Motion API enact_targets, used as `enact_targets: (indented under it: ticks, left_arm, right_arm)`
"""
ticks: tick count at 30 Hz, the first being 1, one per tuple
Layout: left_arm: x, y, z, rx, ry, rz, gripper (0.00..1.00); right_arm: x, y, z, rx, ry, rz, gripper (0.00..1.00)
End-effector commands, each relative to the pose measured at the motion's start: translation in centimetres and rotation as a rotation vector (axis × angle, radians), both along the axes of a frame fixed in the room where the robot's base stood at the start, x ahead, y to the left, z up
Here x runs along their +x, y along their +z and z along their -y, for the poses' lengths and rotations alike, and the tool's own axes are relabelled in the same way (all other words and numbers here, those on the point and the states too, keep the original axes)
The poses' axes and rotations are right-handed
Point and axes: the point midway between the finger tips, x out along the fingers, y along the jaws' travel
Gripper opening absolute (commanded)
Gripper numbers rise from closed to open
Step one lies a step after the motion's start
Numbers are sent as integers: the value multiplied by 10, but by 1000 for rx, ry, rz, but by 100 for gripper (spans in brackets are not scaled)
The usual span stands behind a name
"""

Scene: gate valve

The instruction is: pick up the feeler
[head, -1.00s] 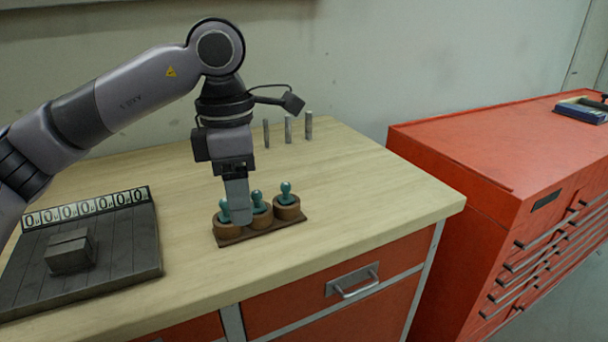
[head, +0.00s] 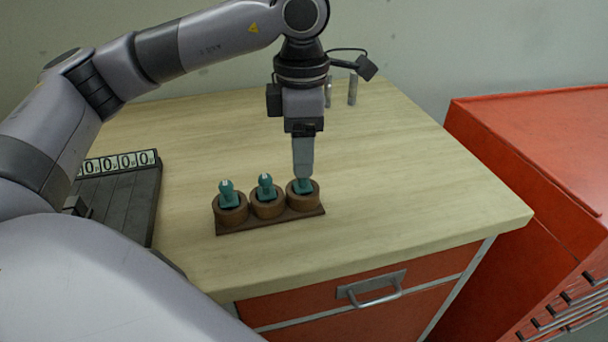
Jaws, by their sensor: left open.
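Three teal knobbed pieces stand in round wooden cups on a dark brown base (head: 270,224) on the workbench: the left piece (head: 228,194), the middle piece (head: 266,188) and the right piece (head: 303,188). I cannot tell which of them, if any, is the feeler. My left gripper (head: 303,177) points straight down over the right cup, with its fingers at the right teal piece. It is open, and its fingers hide the top of that piece. Whether they touch it I cannot tell. My right gripper is not in view.
A dark grooved plate with a row of number dials (head: 120,162) lies at the left, partly behind my arm. Grey upright pins (head: 352,89) stand at the back. A red cabinet (head: 540,150) is at the right. The bench right of the cups is clear.

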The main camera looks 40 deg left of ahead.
Motion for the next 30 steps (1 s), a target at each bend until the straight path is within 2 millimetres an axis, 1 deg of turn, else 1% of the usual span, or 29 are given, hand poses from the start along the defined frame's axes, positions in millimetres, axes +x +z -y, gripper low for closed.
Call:
enact_targets:
  ticks: [1, 3, 6, 14, 15, 17, 18, 19, 30]
  left_arm:
    - [-1, -7, 0, 1, 0, -5, 53]
    - [0, -18, 0, 1, 1, -3, 53]
    - [0, -27, 0, 0, 0, -2, 53]
    - [0, -30, 0, -1, 1, 0, 53]
    - [0, -29, 0, -1, 1, 0, 40]
    - [0, -30, 0, -1, 1, 0, 20]
    - [0, -29, 0, -1, 1, 0, 7]
    - [0, -29, 0, -1, 1, 0, 0]
    - [0, -27, 0, -1, 1, 1, 0]
  right_arm:
    - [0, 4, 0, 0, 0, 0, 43]
    - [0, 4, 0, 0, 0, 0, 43]
    - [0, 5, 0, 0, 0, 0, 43]
    - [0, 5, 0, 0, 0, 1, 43]
    - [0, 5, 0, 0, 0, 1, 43]
    - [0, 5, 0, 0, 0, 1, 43]
    - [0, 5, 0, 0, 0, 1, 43]
    - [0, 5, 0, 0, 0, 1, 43]
    - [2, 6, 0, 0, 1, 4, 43]
